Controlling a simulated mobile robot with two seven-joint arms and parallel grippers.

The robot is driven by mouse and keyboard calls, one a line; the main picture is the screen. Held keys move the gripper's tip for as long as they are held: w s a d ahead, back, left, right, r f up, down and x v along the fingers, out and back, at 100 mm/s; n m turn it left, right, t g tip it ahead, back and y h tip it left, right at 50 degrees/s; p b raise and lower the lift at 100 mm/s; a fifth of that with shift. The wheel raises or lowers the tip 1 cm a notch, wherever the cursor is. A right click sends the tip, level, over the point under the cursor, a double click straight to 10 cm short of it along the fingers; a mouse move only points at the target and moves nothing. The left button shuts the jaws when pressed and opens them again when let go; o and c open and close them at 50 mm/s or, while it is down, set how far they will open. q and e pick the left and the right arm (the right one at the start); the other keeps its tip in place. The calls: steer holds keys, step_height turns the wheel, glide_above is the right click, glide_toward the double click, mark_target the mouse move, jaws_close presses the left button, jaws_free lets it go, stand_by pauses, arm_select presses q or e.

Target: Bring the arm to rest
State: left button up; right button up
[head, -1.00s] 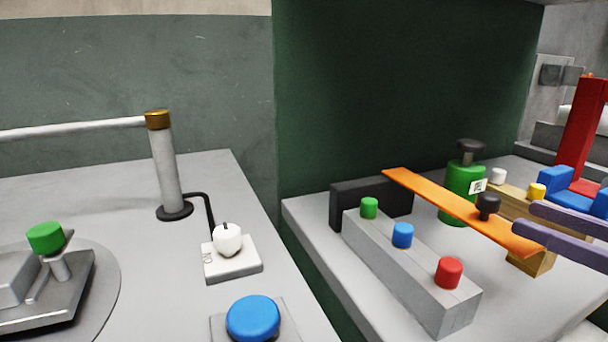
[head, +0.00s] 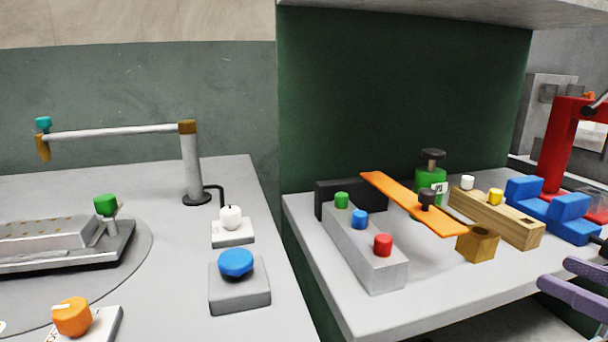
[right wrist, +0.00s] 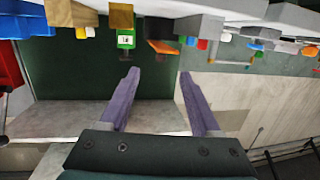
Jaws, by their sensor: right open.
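My right gripper (head: 577,281) shows at the right edge of the head view, in front of the right table's front edge. Its purple fingers are apart and nothing is between them. In the right wrist view the same gripper (right wrist: 158,78) is open and empty, with the tabletop devices upside down at the top of the picture. It touches nothing that I can see. My left gripper is not in the head view.
The right table (head: 440,300) bears a grey block (head: 362,248) with coloured buttons, an orange strip (head: 405,200), a wooden block (head: 515,219), blue blocks (head: 570,218) and a red frame (head: 565,150). The left table (head: 180,270) holds a blue button (head: 236,262) and an orange knob (head: 72,316).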

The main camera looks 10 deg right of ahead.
steer(key=s+a+r+m+g+h+p, duration=0.1)
steer(key=s+a+r+g+h+p, duration=0.1)
steer(key=s+a+r+g+p, duration=0.45)
steer(key=s+a+r+g+h+p, duration=0.25)
steer(key=s+a+g+p, duration=0.35)
steer(key=s+a+p, duration=0.3)
step_height(320, 180, up, 37)
steer(key=p, duration=3.8)
steer(key=shift+w+a+r+y, duration=0.2)
steer(key=shift+w+a+y, duration=0.05)
steer(key=shift+w+y, duration=0.15)
steer(key=shift+s+d, duration=0.1)
